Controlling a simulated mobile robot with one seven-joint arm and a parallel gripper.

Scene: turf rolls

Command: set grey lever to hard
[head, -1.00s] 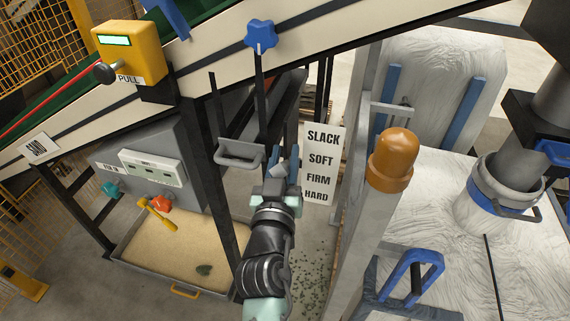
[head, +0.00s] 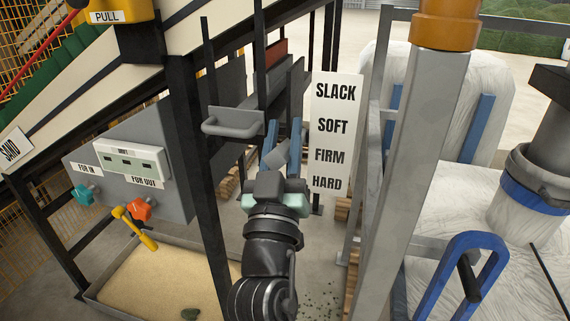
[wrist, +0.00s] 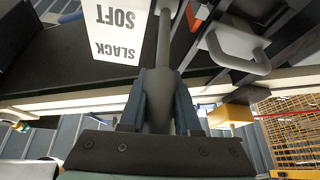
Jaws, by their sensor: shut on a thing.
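The grey lever (head: 272,157) shows in the head view as a short pale-grey piece between my blue fingers. In the wrist view the lever (wrist: 160,90) runs as a grey rod with a thicker grip between both fingers. My gripper (head: 282,148) is shut on it; it also shows in the wrist view (wrist: 159,100). The white sign (head: 335,142) reads SLACK, SOFT, FIRM, HARD from top to bottom. In the head view the held grip lies left of the sign, about level with FIRM. The lever's pivot is hidden in the head view.
A grey U-shaped handle (head: 233,124) sits left of my gripper, near a black post (head: 193,150). A grey column with an orange top (head: 445,32) stands at the right. A grey box with orange and teal knobs (head: 130,165) and a sand tray (head: 165,280) are at the left.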

